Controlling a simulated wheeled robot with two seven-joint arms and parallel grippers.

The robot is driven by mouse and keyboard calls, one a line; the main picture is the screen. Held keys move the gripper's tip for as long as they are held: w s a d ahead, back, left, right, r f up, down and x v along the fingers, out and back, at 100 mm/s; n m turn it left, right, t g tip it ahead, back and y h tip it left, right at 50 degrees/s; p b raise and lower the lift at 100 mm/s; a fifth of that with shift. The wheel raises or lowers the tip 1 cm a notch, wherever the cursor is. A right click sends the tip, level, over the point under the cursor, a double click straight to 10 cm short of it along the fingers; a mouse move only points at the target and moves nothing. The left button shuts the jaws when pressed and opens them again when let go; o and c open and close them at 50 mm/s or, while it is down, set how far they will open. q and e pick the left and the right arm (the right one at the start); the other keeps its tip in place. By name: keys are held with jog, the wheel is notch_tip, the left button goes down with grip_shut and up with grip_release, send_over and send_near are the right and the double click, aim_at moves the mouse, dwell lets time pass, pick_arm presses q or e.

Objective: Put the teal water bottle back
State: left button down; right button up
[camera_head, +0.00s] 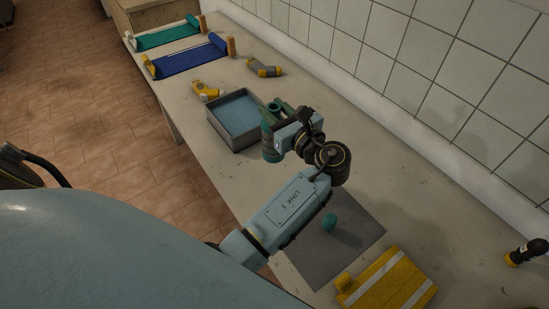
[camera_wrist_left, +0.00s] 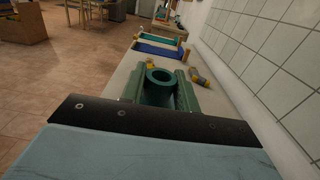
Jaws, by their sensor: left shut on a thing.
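My left gripper (camera_head: 272,122) is shut on the teal water bottle (camera_head: 271,150), a dark teal cylinder partly hidden by the gripper and wrist in the head view. In the left wrist view the bottle (camera_wrist_left: 160,77) shows its round, hollow-looking top between the green fingers. The gripper is beside the right side of a grey tray (camera_head: 257,143) with a blue inside, above the worktop. Whether the bottle's bottom touches anything cannot be told. My right gripper is not in view.
A small teal cylinder (camera_head: 330,221) stands on a grey mat (camera_head: 345,245). A yellow striped piece (camera_head: 390,285) lies nearby. Two yellow-grey items (camera_head: 207,91) (camera_head: 264,69) lie behind the tray, before blue (camera_head: 188,60) and green (camera_head: 168,36) strips. A tiled wall (camera_head: 400,60) borders the right.

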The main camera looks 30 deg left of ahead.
pick_arm(q)
jog(key=shift+f+b, duration=0.3)
jog(key=shift+f, duration=3.75)
jog(key=c, duration=1)
grip_release()
jog(key=shift+f, duration=0.1)
jog(key=shift+c, duration=0.2)
jog(key=shift+f+b, duration=0.2)
jog(key=shift+b, duration=0.35)
jog(key=v, duration=1.3)
jog(key=shift+d+b, duration=0.25)
jog(key=shift+b, duration=0.05)
